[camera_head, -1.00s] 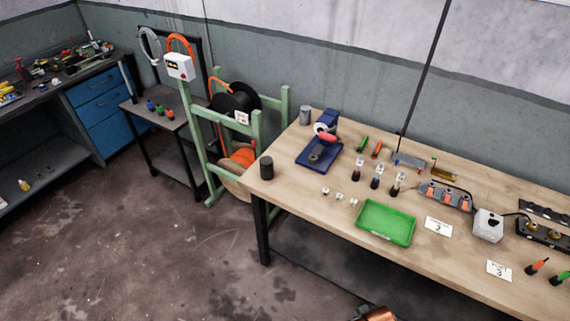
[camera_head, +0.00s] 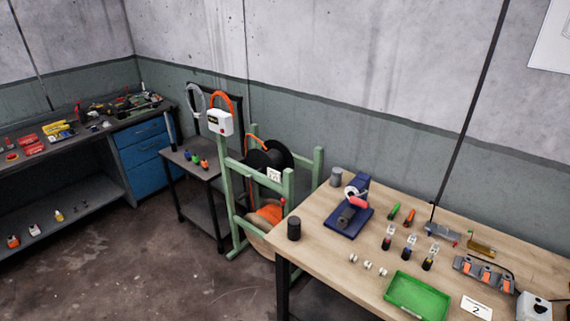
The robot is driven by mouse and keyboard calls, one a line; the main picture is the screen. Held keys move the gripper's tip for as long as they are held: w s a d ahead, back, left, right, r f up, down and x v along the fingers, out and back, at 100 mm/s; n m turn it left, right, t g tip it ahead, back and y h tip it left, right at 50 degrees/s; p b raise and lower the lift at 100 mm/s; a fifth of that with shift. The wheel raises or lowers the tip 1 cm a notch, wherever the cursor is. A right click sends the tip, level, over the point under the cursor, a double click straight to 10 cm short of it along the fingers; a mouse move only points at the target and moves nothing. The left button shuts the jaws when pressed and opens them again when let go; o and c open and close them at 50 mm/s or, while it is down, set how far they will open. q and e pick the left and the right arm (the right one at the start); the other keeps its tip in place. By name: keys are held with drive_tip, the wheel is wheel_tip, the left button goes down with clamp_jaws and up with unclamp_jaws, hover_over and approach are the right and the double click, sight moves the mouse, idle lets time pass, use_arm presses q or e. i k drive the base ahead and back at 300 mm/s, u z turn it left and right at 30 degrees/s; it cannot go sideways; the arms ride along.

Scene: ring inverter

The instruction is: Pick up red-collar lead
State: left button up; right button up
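Three small dark upright pieces with clear or white tops stand on the wooden workbench (camera_head: 330,262). The left one (camera_head: 387,243) seems to have a reddish band. The middle one (camera_head: 408,252) looks dark or bluish, and the right one (camera_head: 428,263) has a yellowish band. They are too small to tell for sure which is the red-collar lead. Neither of my grippers is in view.
A green tray (camera_head: 417,296) and a blue tool stand (camera_head: 347,219) are on the bench. Green (camera_head: 394,212) and orange (camera_head: 410,217) handles lie behind the pieces. A spool rack (camera_head: 232,205) stands left of the bench. Floor at the left is clear.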

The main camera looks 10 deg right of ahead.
sight(390, 230)
drive_tip(key=z, duration=1.25)
